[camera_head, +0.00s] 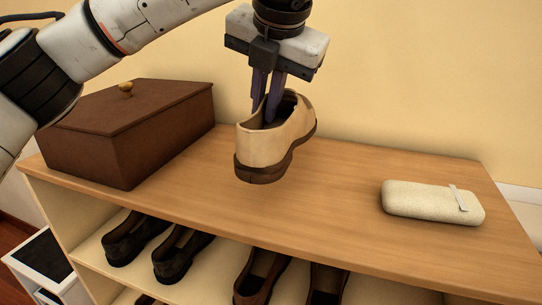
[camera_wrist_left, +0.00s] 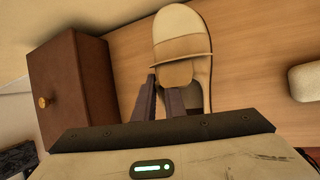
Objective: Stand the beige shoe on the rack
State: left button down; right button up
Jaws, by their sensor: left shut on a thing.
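The beige shoe (camera_head: 262,145) has a dark brown sole and hangs in my left gripper (camera_head: 268,108) above the wooden rack's top (camera_head: 330,190). The gripper points down, with its fingers shut on the shoe at its opening. The shoe looks roughly upright and slightly tilted, apart from the top. In the left wrist view the shoe (camera_wrist_left: 183,40) is beyond the fingers (camera_wrist_left: 172,102), which partly hide it. My right gripper is in neither view.
A brown lidded box (camera_head: 130,130) with a round knob stands on the top at left. A cream case (camera_head: 430,202) lies at right. Dark shoes (camera_head: 180,255) and brown shoes (camera_head: 262,275) stand on the shelf below. The top between box and case is clear.

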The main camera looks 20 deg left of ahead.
pick_arm(q)
jog(key=shift+f+b, duration=0.35)
jog(key=shift+f, duration=3.05)
jog(key=c, duration=1.8)
grip_release()
jog(key=shift+r, duration=0.1)
jog(key=shift+s+d+r, duration=0.15)
jog(key=shift+d+r, duration=0.05)
jog(key=shift+r, duration=0.2)
jog(key=p+v, duration=0.1)
jog(key=v, duration=0.9)
jog(key=shift+a, duration=0.1)
jog(key=shift+s+r, duration=0.35)
jog(key=shift+r, duration=0.25)
